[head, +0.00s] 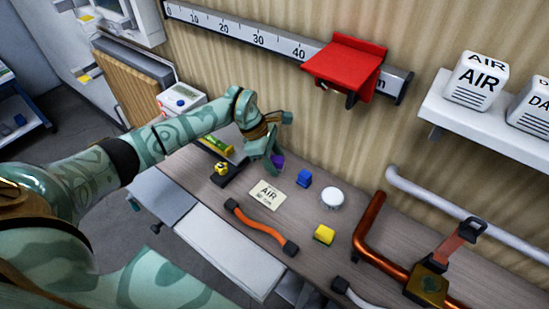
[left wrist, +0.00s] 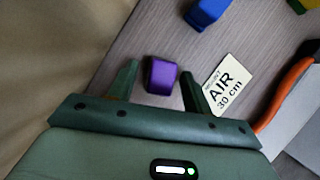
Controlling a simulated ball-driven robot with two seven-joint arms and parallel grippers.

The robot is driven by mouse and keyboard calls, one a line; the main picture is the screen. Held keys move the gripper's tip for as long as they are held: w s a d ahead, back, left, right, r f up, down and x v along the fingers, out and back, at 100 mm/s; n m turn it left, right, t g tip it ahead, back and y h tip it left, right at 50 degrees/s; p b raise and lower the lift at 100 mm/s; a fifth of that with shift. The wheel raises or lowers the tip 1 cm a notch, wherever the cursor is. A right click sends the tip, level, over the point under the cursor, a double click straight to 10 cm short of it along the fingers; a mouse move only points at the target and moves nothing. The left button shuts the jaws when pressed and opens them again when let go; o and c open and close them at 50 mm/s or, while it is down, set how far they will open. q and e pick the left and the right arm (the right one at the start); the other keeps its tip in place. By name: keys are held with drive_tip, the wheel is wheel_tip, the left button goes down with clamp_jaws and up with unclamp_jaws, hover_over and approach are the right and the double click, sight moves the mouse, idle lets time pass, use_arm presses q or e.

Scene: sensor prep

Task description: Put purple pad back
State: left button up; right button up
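The small purple pad (head: 279,160) is on the wooden bench near the wall, partly hidden by my left gripper. In the left wrist view the purple pad (left wrist: 161,76) shows between the two green fingertips, with a narrow gap on each side. My left gripper (head: 272,158) is open, its fingers pointing down at the pad; it also shows in the left wrist view (left wrist: 159,76). I cannot tell whether the fingertips are level with the pad or just above it. My right gripper is not in view.
An AIR card (head: 267,194) lies close to the pad. A blue block (head: 304,178), a white round piece (head: 332,198), a yellow block (head: 324,235) and an orange hose (head: 260,227) lie nearby. A red bracket (head: 347,65) juts from the wall ruler above.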

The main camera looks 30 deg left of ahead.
use_arm(q)
drive_tip(key=shift+r, duration=0.35)
drive_tip(key=p+v, duration=0.1)
drive_tip(key=v, duration=1)
drive_tip(key=shift+a+r+p, duration=0.2)
drive_tip(key=shift+r+p, duration=0.05)
drive_tip(key=shift+p, duration=0.1)
